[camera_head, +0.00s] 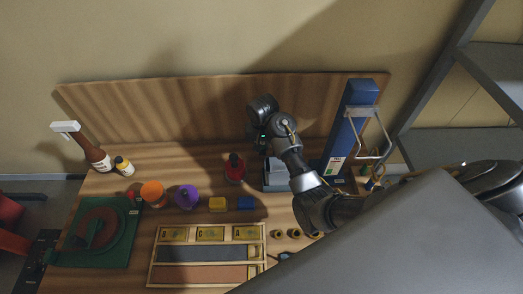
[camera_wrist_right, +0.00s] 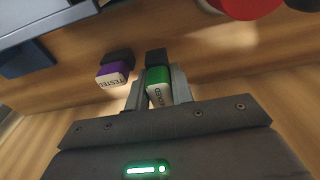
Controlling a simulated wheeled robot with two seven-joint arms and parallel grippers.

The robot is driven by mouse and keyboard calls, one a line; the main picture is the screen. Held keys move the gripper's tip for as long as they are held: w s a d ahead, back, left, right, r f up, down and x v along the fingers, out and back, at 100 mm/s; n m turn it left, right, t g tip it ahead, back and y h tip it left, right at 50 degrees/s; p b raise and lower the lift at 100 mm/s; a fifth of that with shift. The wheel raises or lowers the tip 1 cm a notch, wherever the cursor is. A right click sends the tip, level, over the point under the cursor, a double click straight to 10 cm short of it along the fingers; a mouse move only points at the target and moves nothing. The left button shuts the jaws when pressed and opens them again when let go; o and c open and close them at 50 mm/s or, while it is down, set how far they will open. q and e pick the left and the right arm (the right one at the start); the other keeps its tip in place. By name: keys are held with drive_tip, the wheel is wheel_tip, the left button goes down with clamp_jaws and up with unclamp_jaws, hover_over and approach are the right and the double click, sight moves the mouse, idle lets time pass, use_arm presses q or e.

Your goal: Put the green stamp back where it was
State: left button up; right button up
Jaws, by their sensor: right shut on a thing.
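The green stamp (camera_wrist_right: 158,76), with a dark handle and a pale lettered face, is between the fingers of my right gripper (camera_wrist_right: 157,93) in the right wrist view. The gripper is shut on it. A purple stamp (camera_wrist_right: 112,72) with a similar lettered face is just left of it, apart from the fingers. I cannot tell whether the green stamp touches a surface. In the head view my right arm reaches over the back of the table near the wooden backboard (camera_head: 190,110); its fingertips and both stamps are hidden there. My left gripper is not in view.
A red bottle (camera_head: 234,170) and a grey device (camera_head: 276,178) stand near my right arm. A blue upright press (camera_head: 350,125) stands to the right. Purple (camera_head: 187,197) and orange (camera_head: 153,194) cups and a wooden tray (camera_head: 152,262) are further forward.

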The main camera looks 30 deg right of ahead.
sight(262, 151)
wheel_tip(262, 151, down, 2)
drive_tip(key=shift+s+a+f+p, duration=0.15)
drive_tip(key=shift+f+p, duration=0.1)
drive_tip(key=shift+p, duration=0.2)
drive_tip(key=shift+f, duration=0.6)
drive_tip(key=shift+f, duration=0.15)
drive_tip(key=o, duration=0.8)
